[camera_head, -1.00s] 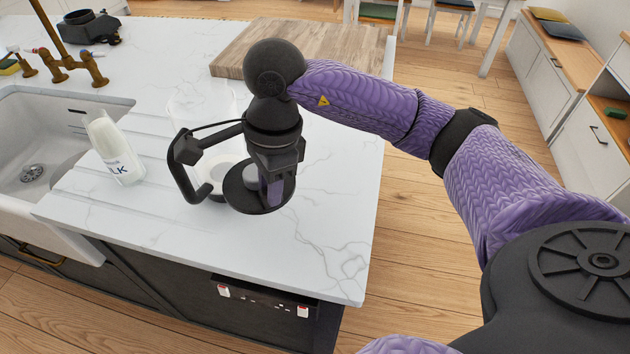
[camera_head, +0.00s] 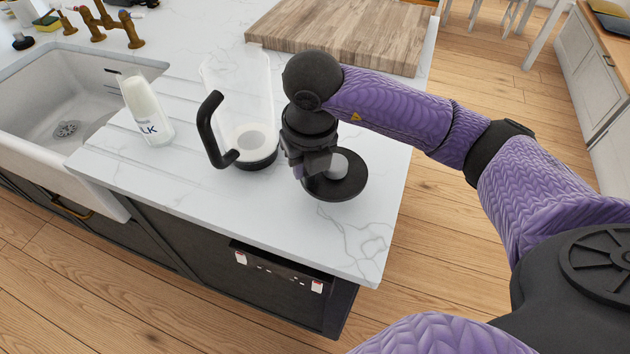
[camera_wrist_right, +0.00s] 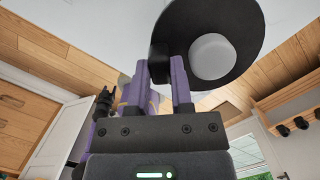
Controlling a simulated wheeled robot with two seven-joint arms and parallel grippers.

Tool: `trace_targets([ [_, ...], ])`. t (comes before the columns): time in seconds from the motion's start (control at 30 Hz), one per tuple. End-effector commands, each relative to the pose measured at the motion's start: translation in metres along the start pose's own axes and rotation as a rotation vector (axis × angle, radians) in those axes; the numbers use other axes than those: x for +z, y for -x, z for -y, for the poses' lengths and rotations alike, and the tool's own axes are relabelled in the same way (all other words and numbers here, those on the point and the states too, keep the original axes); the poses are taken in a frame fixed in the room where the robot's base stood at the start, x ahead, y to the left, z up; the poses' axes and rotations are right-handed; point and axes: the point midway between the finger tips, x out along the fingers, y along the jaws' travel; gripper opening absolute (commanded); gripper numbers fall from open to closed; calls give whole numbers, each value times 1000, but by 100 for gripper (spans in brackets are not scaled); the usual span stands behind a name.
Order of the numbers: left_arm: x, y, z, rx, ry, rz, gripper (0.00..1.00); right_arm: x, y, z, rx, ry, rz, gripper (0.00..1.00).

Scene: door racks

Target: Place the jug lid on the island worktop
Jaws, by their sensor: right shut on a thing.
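The jug lid (camera_head: 345,188) is a black disc with a pale grey knob, near the worktop's right front part. My right gripper (camera_head: 306,172) points down at the lid's left side and is shut on it. In the right wrist view the fingers (camera_wrist_right: 165,80) meet at the edge of the lid (camera_wrist_right: 235,75). I cannot tell whether the lid touches the worktop or hangs just above it. The clear jug (camera_head: 238,95), with a black handle and base, stands open to the left. The island worktop (camera_head: 240,205) is white marble. My left gripper is not in view.
A milk bottle (camera_head: 146,108) stands left of the jug by the white sink (camera_head: 60,110) and brass taps (camera_head: 97,24). A wooden board (camera_head: 340,35) lies at the back. The worktop in front of the lid and jug is clear; its right edge is close to the lid.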

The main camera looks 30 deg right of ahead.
Motion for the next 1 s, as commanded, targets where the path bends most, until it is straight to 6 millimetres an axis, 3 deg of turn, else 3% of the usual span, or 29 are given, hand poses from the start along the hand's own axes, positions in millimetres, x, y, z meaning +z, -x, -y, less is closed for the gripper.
trace_targets([
  [0.27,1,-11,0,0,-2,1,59,-7,-46,0,-1,1,-2,0],
  [0.57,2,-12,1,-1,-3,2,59,-7,-48,0,1,3,1,0],
  [0.6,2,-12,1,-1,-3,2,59,-7,-48,0,1,3,1,31],
  [0.73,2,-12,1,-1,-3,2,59,-7,-47,0,1,3,1,59],
  [0.77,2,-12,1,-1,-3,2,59,-7,-47,0,1,2,1,62],
  [1.0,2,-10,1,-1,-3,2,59,-7,-45,0,1,2,2,62],
])
